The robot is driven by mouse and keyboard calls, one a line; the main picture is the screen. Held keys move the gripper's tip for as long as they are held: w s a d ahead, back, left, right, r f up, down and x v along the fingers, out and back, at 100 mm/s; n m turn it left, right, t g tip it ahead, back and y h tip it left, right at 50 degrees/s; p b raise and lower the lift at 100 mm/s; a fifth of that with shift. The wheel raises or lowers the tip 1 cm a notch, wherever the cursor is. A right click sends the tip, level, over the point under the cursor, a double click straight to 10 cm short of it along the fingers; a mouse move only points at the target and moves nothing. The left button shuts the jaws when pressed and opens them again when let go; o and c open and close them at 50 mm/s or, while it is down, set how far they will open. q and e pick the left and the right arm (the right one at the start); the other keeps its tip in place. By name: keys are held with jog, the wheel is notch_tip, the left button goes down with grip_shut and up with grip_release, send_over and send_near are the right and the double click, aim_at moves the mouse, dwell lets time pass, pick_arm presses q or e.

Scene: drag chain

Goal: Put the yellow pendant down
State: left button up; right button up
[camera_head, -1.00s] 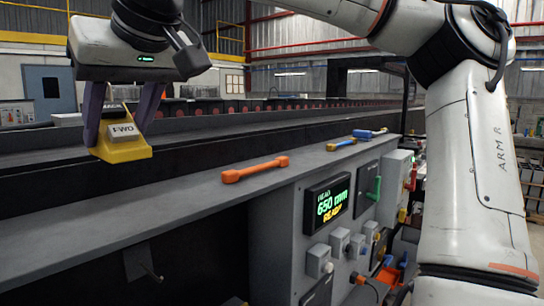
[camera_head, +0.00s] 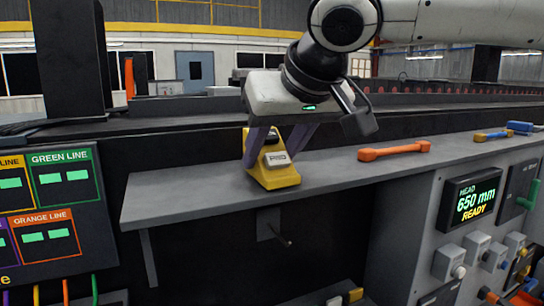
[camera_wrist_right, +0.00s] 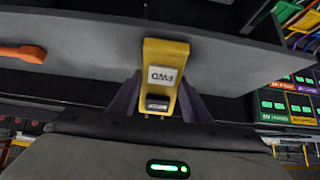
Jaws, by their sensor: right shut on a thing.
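The yellow pendant (camera_head: 276,176) has a pale grey key marked FWD on its face. My right gripper (camera_head: 270,156) is shut on it, with a purple finger on each side. In the head view the pendant is upright at the grey shelf (camera_head: 180,196), left of the orange bar. I cannot tell whether its base touches the shelf or hangs just above it. In the right wrist view the pendant (camera_wrist_right: 164,58) sticks out between the fingers against the shelf surface. My left gripper is not in view.
An orange bar-shaped tool (camera_head: 394,151) lies on the shelf to the right, with blue-and-yellow tools (camera_head: 492,136) farther along. A panel with coloured line labels (camera_head: 60,215) stands at left. A display reading 650 mm READY (camera_head: 470,199) is below the shelf. The shelf's left part is clear.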

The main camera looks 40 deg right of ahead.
jog(key=shift+f, duration=0.1)
jog(key=shift+f, duration=0.15)
jog(key=o, duration=1.1)
jog(key=shift+o, duration=0.2)
jog(key=shift+s+a+r, duration=0.1)
jog(key=shift+s+r, duration=0.05)
jog(key=shift+r, duration=0.3)
jog(key=v, duration=1.1)
jog(key=shift+s+p, duration=0.2)
jog(key=shift+p, duration=0.25)
